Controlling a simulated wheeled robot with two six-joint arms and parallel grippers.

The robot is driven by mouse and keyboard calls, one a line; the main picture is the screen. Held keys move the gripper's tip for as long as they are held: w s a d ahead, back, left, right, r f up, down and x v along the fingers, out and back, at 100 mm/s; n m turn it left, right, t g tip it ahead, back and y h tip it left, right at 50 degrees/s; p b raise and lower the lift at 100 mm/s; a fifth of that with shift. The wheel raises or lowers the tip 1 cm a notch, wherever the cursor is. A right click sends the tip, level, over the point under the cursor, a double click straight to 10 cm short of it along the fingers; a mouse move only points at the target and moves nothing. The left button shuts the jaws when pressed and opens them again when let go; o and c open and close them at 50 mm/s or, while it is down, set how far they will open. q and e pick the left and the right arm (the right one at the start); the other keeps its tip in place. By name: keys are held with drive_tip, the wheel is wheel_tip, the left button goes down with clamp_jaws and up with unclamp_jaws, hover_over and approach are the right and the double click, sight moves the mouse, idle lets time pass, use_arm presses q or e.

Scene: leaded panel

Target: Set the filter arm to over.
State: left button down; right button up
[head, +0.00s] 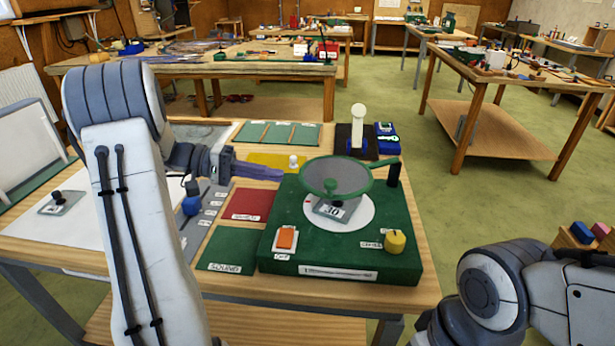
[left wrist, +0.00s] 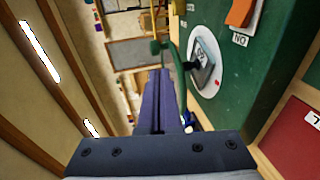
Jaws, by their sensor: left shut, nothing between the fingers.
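My left gripper (head: 281,174) is shut and empty, just left of the disc. My right gripper is out of view.
The base has an orange switch (head: 287,237) and a yellow knob (head: 395,241). A white-topped post (head: 358,125) and a blue box (head: 387,138) stand behind. Red (head: 249,204) and green (head: 231,247) labelled pads lie left. Open floor lies right.

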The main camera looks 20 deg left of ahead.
sight(328, 187)
use_arm(q)
drive_tip(key=a+t, duration=0.2)
drive_tip(key=a, duration=0.3)
drive_tip(key=w+d+p, duration=0.3)
drive_tip(key=d, duration=0.9)
drive_tip(key=shift+d+f+n, duration=0.3)
drive_tip(key=shift+f, duration=0.1)
drive_tip(key=s+d+b, duration=0.1)
drive_tip(key=d+b, duration=0.1)
drive_tip(key=d, duration=0.1)
drive_tip(key=shift+s+f, duration=0.2)
drive_tip(key=shift+s, duration=0.15)
drive_tip(key=shift+s+d+r, duration=0.15)
drive_tip(key=shift+s+d, duration=0.1)
